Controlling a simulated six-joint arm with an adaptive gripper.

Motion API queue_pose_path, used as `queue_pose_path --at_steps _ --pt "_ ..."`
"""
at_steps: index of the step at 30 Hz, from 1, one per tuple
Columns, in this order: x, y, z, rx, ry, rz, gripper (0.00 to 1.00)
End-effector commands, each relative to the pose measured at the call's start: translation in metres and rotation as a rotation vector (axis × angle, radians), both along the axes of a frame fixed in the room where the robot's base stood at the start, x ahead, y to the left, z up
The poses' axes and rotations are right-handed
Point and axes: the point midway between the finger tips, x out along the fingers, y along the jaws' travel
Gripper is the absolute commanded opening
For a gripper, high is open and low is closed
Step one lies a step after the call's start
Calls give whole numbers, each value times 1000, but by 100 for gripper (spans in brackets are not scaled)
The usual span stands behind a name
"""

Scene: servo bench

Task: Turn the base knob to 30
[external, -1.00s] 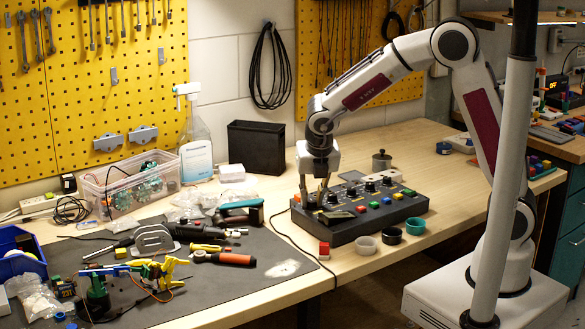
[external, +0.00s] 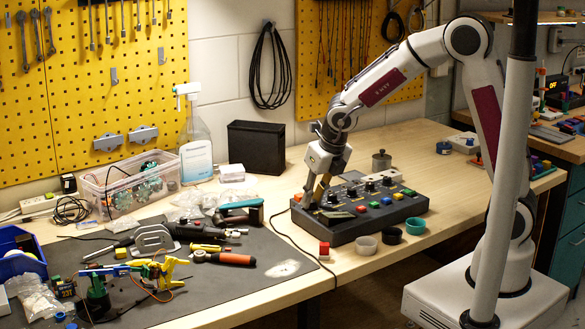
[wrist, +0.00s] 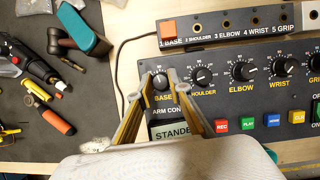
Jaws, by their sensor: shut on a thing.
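The base knob (wrist: 160,83) is a dark round knob with a scale around it, at the left end of the knob row on the black control box (external: 345,236). In the wrist view the two fingers of my gripper (wrist: 159,78) stand on either side of it, closed on it. The "BASE" label below it is partly covered by a finger. The knob's exact pointer reading is too small to tell. In the external view my gripper (external: 315,198) reaches down, tilted, at the box's left end and hides the knob.
The shoulder (wrist: 203,77), elbow (wrist: 243,71) and wrist (wrist: 283,67) knobs follow to the right. A display (wrist: 172,132) and coloured buttons (wrist: 248,123) lie nearer. Small cups (external: 391,235) stand before the box. Tools and a dark mat (external: 230,285) lie left.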

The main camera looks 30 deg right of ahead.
Motion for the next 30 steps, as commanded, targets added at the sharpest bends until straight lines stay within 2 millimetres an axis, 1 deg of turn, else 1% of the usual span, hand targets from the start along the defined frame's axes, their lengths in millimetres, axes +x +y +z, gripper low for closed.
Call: queue_pose_path --at_steps 9,22,23,24,25,30 --pt "-1 -1 -1 -1 2 57 0" --pt "-1 -1 -1 -1 3 62 0" --pt "-1 -1 -1 -1 3 62 21" --pt "-1 -1 -1 -1 3 62 31" --pt "-1 0 -1 -1 3 62 35" --pt "0 0 -1 0 2 63 35"
